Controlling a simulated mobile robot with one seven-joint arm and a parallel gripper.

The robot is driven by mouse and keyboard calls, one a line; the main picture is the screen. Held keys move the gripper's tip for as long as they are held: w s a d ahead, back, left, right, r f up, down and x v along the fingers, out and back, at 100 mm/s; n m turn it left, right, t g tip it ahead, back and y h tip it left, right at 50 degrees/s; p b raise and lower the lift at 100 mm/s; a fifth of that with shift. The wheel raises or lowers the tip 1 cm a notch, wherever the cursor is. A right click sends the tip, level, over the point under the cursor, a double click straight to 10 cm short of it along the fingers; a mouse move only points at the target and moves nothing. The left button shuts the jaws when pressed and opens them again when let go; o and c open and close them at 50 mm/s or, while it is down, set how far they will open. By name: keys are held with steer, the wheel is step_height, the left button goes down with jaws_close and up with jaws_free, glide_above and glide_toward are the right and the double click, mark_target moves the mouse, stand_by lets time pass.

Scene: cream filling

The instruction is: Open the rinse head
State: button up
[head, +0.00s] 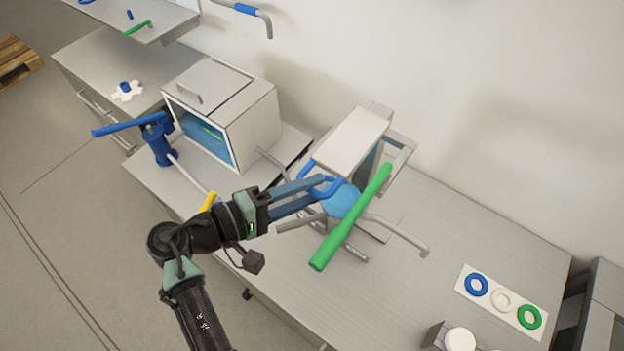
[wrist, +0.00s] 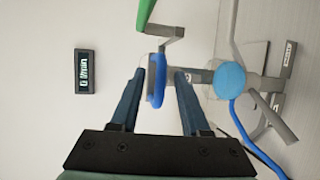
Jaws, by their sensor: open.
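The machine (head: 352,140) in the middle of the bench has a pale box-like head, a blue loop handle (head: 328,192), a light-blue round part (head: 342,202) and a long green lever (head: 350,218). I cannot tell for sure which part is the rinse head. My gripper (head: 322,186) is open at the blue loop handle. In the wrist view the blue handle (wrist: 157,80) stands between the two fingers of my gripper (wrist: 158,74), with the jaws not closed on it. The light-blue round part (wrist: 228,80) shows to the right of the fingers.
A grey box with a glass front (head: 230,125) stands left on the bench, with a blue lever device (head: 157,145) before it. A plate with blue, white and green rings (head: 502,301) lies at the right. Grey pipe arms (head: 408,235) stick out near the machine. A small display (wrist: 86,71) shows.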

steer(key=shift+w+d+f, duration=0.15)
steer(key=shift+w+d, duration=0.2)
steer(key=shift+d, duration=0.1)
jaws_close()
stand_by(1.2)
